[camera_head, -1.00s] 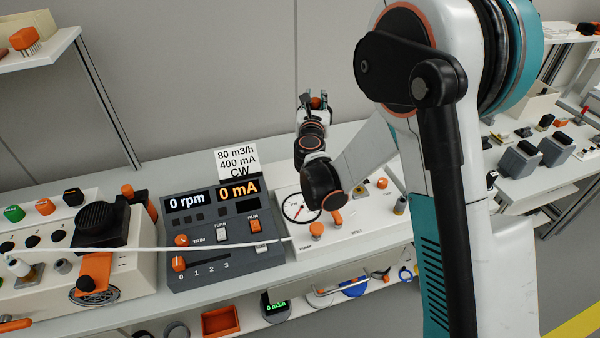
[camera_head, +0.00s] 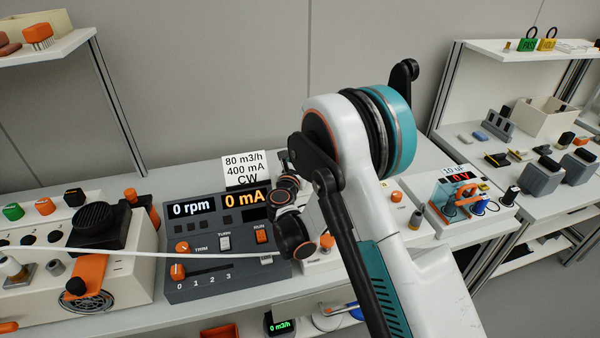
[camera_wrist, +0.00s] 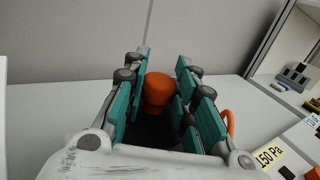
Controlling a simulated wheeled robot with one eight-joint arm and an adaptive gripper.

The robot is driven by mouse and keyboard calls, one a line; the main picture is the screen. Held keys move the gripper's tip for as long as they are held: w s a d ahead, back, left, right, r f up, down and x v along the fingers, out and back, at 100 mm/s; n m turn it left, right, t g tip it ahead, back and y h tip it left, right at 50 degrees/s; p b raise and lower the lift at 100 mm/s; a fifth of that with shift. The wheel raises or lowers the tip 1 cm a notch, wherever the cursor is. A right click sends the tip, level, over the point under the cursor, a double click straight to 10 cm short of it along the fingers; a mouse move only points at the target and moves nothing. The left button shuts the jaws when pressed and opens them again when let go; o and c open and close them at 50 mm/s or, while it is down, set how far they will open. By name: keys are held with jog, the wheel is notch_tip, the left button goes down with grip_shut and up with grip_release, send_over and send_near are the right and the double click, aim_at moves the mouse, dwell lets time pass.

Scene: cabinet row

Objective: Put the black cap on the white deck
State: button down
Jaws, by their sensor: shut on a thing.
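My gripper (camera_wrist: 158,105) is shut on an orange-topped piece (camera_wrist: 157,88), seen upright between the teal fingers in the wrist view. Below the orange part it is dark, and I cannot tell whether that is a black cap. In the head view the gripper (camera_head: 284,162) is small and mostly hidden by my arm, near the card above the grey console. A black knob-like cap (camera_head: 75,196) stands on the white unit (camera_head: 135,262) at left. Another white deck (camera_head: 405,212) shows right of the console, partly covered by my arm. Which deck is meant is unclear.
The grey console (camera_head: 205,275) shows 0 rpm and 0 mA. A card (camera_head: 245,168) stands behind it. A white cable (camera_head: 160,252) crosses its front. A meter unit (camera_head: 457,195) stands on the bench at right. The wall behind is bare.

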jog(key=shift+f+b, duration=0.9)
jog(key=shift+f, duration=1.9)
jog(key=shift+f, duration=0.15)
jog(key=c, duration=1.3)
grip_release()
